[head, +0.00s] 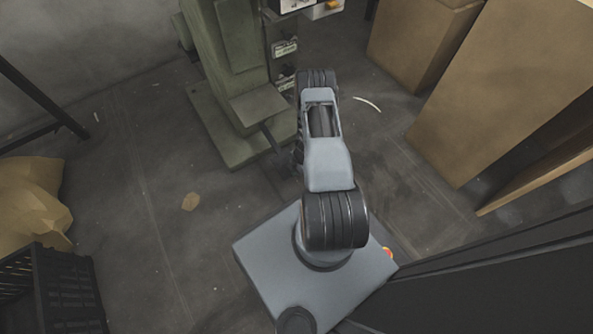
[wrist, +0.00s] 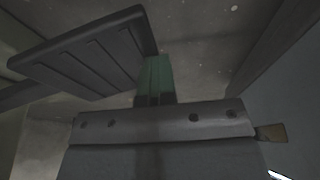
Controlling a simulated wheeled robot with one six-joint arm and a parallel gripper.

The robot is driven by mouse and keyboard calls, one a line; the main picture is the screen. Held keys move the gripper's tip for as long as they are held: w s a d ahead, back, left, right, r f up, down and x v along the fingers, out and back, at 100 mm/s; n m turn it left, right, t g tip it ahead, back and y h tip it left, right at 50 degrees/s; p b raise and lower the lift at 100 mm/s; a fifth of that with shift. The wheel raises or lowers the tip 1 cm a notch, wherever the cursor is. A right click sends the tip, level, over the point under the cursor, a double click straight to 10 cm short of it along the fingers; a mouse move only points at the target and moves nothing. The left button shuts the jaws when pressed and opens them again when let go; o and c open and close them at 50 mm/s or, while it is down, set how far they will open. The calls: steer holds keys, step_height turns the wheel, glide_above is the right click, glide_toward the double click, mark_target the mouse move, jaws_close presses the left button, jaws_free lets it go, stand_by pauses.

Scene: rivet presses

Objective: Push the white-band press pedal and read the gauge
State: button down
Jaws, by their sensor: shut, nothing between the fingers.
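A green press (head: 228,45) stands at the top of the head view on a green base plate (head: 215,135); its upper part is cut off. I see no white band and no gauge face. A dark bar (head: 272,140) juts from its base towards my arm. In the wrist view, a dark ribbed pedal plate (wrist: 85,55) lies at upper left. My gripper (wrist: 155,62) shows its greenish fingers together and empty, right beside the pedal's right end; I cannot tell whether they touch it. In the head view my arm hides the gripper.
Tall cardboard boxes (head: 505,85) stand at the right. A tan sack (head: 30,205) and a black crate (head: 62,290) are at the left. The floor between the sack and press is mostly clear.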

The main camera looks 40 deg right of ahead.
steer(key=s+a+p+v, duration=0.1)
steer(key=s+p+v, duration=0.1)
steer(key=p+v, duration=0.6)
steer(key=v, duration=0.5)
steer(key=shift+s+r+p, duration=0.3)
steer(key=shift+r+p, duration=0.05)
